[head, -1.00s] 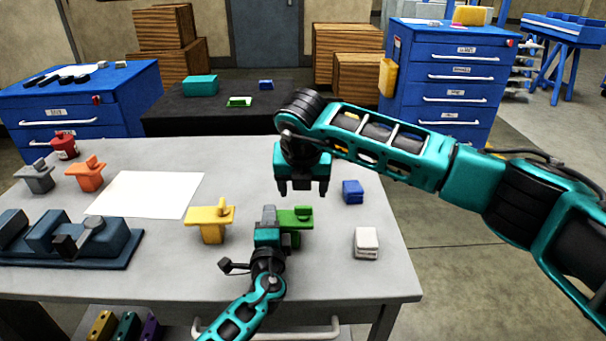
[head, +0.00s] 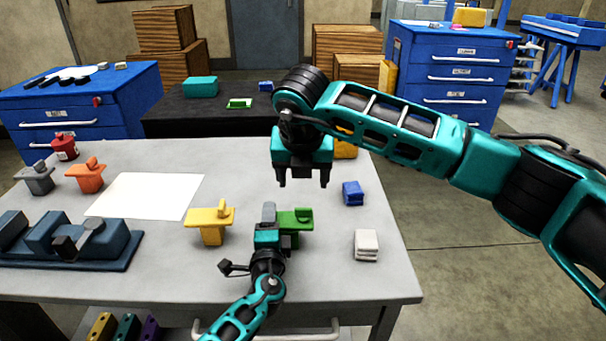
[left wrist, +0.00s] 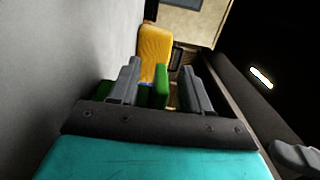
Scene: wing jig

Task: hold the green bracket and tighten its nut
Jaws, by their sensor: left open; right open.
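The green bracket (head: 290,222) stands on the grey table, right of the yellow bracket. My left gripper (head: 269,215) is low beside it and hides part of it. In the left wrist view the fingers (left wrist: 158,85) are open, with the upright green part (left wrist: 161,86) between them and a gap at least on the right. A small green raised piece (head: 304,213) shows on the bracket's top; I cannot tell if it is the nut. My right gripper (head: 303,183) is open and empty, pointing down above and behind the green bracket.
Around it are the yellow bracket (head: 210,222), a blue block (head: 353,193) and a white block (head: 366,245). Orange (head: 86,175) and grey (head: 36,178) brackets, a white sheet (head: 146,195) and a dark fixture (head: 75,245) lie left. A yellow object (head: 345,147) is behind my right arm.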

